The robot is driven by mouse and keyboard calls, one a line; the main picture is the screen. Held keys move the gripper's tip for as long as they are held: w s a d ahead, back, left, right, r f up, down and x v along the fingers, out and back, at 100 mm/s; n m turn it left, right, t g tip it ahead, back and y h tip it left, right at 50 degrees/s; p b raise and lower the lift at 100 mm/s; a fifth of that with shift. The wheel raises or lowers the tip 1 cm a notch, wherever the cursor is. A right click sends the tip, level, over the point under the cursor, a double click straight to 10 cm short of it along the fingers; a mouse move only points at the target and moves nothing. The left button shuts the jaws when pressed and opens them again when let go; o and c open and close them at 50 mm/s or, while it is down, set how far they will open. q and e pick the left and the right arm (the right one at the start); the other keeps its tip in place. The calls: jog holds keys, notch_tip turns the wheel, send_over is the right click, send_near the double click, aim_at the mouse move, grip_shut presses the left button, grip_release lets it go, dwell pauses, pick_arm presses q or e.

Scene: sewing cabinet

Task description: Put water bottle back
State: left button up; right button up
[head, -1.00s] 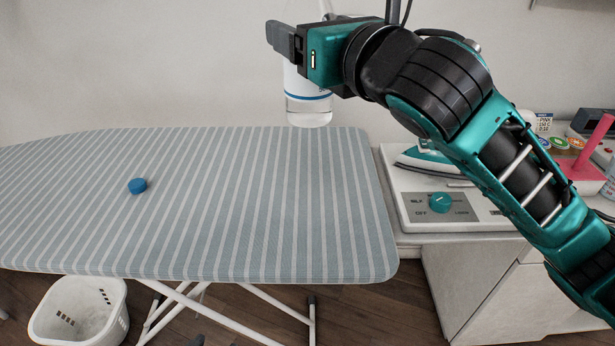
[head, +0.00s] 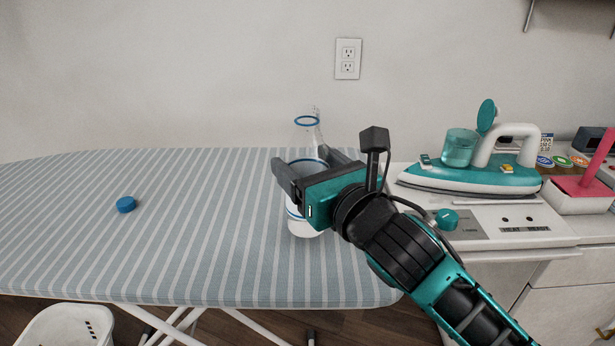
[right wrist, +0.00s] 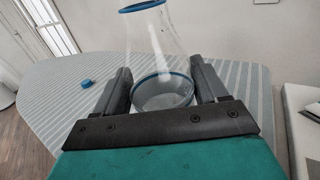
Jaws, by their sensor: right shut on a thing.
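The water bottle (head: 306,222) is clear with blue bands and an uncapped neck. It is upright at the right part of the striped ironing board (head: 200,260). Whether its base touches the board is hard to tell. My right gripper (head: 304,178) is shut on the bottle's middle. The right wrist view shows the bottle (right wrist: 150,45) between both fingers (right wrist: 163,85). A blue cap (head: 125,204) lies on the left part of the board, apart from the bottle. My left gripper is not in view.
An iron (head: 470,177) with its clear teal tank open stands on a white station with a teal knob (head: 447,219), right of the board. A white basket (head: 68,328) is below the board. The board's middle is clear.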

jog(key=shift+f, duration=0.65)
jog(key=o, duration=0.9)
jog(key=shift+f, duration=0.2)
jog(key=o, duration=0.4)
jog(key=shift+r, duration=0.1)
jog(key=shift+s+d+r, duration=0.1)
jog(key=shift+r, duration=0.05)
jog(key=v, duration=1.2)
